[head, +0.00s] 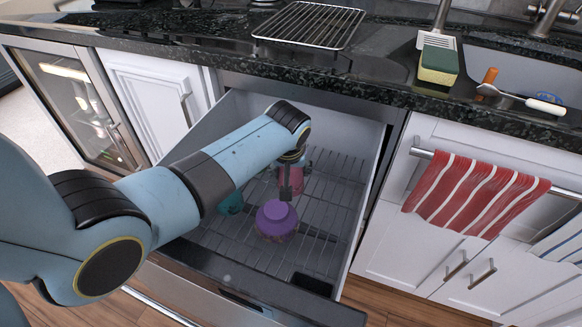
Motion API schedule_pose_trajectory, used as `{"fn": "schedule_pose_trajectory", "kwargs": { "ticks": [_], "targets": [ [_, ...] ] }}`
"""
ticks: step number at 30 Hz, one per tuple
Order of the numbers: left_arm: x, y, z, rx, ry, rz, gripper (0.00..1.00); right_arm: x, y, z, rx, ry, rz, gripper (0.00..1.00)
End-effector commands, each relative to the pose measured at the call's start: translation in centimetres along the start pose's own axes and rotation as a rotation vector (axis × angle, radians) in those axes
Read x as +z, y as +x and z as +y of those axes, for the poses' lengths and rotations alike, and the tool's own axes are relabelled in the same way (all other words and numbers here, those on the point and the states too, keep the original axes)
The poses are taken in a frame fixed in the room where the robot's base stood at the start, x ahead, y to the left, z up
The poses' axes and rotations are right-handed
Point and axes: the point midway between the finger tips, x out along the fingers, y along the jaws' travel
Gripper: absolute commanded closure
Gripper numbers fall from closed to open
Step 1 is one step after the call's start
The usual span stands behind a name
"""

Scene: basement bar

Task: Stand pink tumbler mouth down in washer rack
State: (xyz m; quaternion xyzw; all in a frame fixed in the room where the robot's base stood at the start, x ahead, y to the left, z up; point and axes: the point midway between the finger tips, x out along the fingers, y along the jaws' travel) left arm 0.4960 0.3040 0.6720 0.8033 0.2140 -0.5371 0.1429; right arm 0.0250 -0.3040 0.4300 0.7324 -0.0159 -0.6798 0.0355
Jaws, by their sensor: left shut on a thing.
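The pink tumbler (297,180) is inside the open washer drawer, partly hidden behind my left gripper (287,190). My left gripper points down into the drawer and is shut on the pink tumbler. The tumbler's mouth and base are too hidden to tell which way up it is, or whether it touches the wires. The washer rack (335,195) is a grey wire grid in the pulled-out drawer. My right gripper is not in view.
A purple vessel (276,219) stands in the rack just in front of the gripper, and a teal item (230,203) is to its left. The rack's right side looks mostly clear. The dark granite counter edge (350,85) runs behind the drawer. A red striped towel (475,195) hangs at right.

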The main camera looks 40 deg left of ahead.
Motion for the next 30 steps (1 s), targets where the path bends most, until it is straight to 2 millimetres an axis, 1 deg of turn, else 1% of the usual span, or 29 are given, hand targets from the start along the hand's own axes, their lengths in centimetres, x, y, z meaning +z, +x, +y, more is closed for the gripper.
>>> {"fn": "schedule_pose_trajectory", "kwargs": {
  "ticks": [5, 6, 11, 12, 20, 23, 26, 30],
  "targets": [
    [0.1, 0.4, 0.0, 0.000, 0.000, 0.001, 0.90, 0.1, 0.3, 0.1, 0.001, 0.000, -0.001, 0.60],
    [0.1, 0.3, 0.0, 0.000, 0.000, 0.001, 0.39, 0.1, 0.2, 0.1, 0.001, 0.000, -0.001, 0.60],
    [0.1, 0.3, 0.0, 0.000, 0.000, 0.001, 0.18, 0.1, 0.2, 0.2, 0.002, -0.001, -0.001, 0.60],
    [0.1, 0.3, 0.0, 0.000, 0.000, 0.001, 0.16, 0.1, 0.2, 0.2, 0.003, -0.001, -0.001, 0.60],
    [0.2, 0.3, 0.0, 0.000, 0.000, -0.001, 0.16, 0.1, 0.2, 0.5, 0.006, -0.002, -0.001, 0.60],
    [0.1, -0.3, 0.0, 0.000, 0.000, 0.000, 0.16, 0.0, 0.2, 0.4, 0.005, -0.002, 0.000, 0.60],
    [0.1, -1.5, 0.0, 0.001, 0.000, 0.002, 0.16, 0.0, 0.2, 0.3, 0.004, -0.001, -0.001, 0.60],
    [0.1, -4.2, 0.1, 0.002, 0.000, 0.003, 0.16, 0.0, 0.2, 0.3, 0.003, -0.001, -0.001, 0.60]
  ]
}}
